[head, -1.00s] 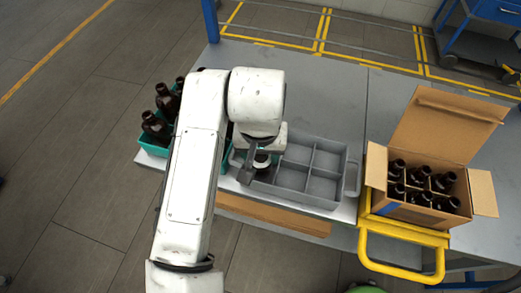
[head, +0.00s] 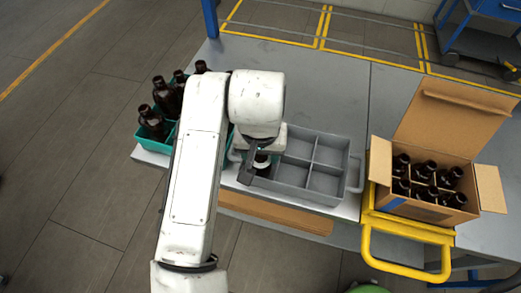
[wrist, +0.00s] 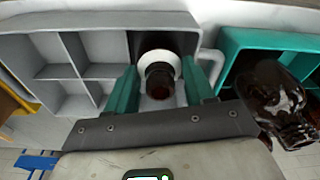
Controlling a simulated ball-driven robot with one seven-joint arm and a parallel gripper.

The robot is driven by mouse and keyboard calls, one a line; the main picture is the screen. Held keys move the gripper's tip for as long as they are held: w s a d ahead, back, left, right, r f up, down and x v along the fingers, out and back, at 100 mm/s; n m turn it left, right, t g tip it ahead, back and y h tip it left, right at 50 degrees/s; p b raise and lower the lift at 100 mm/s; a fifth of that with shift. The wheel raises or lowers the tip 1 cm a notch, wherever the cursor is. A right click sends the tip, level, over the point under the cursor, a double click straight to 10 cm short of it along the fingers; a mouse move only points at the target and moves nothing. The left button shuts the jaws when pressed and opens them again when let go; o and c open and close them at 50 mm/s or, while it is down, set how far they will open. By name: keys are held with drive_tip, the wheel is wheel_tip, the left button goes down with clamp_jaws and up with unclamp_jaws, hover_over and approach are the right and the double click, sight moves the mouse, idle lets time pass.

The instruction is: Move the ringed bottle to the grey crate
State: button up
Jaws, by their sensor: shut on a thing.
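The ringed bottle (wrist: 160,80) is dark with a white ring around its neck, and sits between my gripper's teal fingers (wrist: 160,70) in the wrist view. My gripper (head: 255,162) is shut on it. In the head view the bottle (head: 262,160) shows only in part beneath my gripper, at the left end of the grey crate (head: 343,182). It appears within the end compartment; its base is hidden, so I cannot tell whether it touches the floor. The other compartments I can see are empty. The crate also shows in the wrist view (wrist: 90,20).
A teal crate (head: 150,148) with several dark bottles stands left of the grey crate, partly behind my arm. A cardboard box (head: 425,211) of dark bottles stands at the right, by a yellow frame (head: 405,234). The grey table (head: 335,85) is clear behind the grey crate.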

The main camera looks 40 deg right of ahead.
drive_tip(key=o, duration=1.2)
drive_tip(key=shift+f, duration=0.1)
drive_tip(key=shift+c, duration=0.2)
wheel_tip(320, 180, up, 11)
drive_tip(key=shift+s+a, duration=0.45)
drive_tip(key=shift+f, duration=0.15)
